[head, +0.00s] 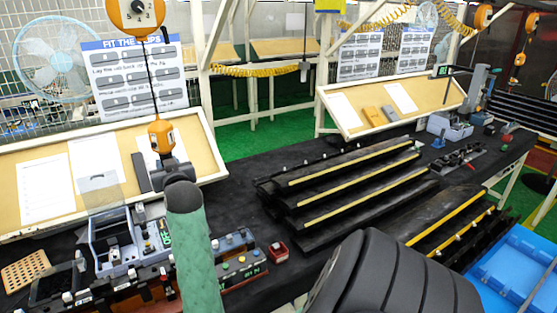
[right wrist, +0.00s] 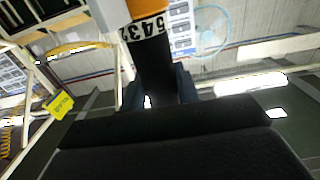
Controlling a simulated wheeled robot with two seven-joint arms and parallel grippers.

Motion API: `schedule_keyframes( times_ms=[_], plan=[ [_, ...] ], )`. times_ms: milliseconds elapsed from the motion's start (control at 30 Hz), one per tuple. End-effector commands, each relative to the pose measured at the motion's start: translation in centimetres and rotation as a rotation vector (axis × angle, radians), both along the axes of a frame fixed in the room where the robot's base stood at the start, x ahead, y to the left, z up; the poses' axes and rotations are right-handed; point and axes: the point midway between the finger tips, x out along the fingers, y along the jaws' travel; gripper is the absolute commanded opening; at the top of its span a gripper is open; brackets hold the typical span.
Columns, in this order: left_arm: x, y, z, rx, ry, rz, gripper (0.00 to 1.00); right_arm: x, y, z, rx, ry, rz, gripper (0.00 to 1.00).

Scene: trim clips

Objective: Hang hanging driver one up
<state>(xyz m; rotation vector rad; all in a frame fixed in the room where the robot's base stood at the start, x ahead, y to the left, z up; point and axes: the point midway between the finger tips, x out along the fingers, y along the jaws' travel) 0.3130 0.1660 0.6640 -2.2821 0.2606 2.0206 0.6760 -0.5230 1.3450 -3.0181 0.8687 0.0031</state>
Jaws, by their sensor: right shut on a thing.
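The hanging driver shows in the head view as an orange body (head: 161,138) at the left, under a black cord that comes down from an orange balancer (head: 136,14). My right gripper (head: 166,172) is just below the orange part, above the left workbench. In the right wrist view, my right gripper (right wrist: 160,92) is shut on the driver's dark part (right wrist: 153,65), which has a white number label and an orange section past it. The exact contact is dark and partly hidden. My left gripper is not in view.
Below the gripper, the black bench (head: 250,212) holds a grey fixture box (head: 118,258) and small devices. Black trim strips (head: 350,172) lie in the middle. A slanted tan board (head: 47,180) stands behind. A blue crate (head: 515,265) is at the right.

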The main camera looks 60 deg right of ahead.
Motion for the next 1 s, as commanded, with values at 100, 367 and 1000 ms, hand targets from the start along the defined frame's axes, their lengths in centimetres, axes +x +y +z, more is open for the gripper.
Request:
schedule_keyframes(
  times_ms=[100,367,1000],
  plan=[
    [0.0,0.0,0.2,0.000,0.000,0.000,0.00,1.8,1.5,0.0,0.000,0.001,0.050,0.00],
    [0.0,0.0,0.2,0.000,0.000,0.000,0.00,5.4,4.4,0.0,-0.001,0.000,0.148,0.00],
    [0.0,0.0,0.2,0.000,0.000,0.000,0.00,7.7,6.3,1.9,0.000,-0.001,0.211,0.00]
  ],
)
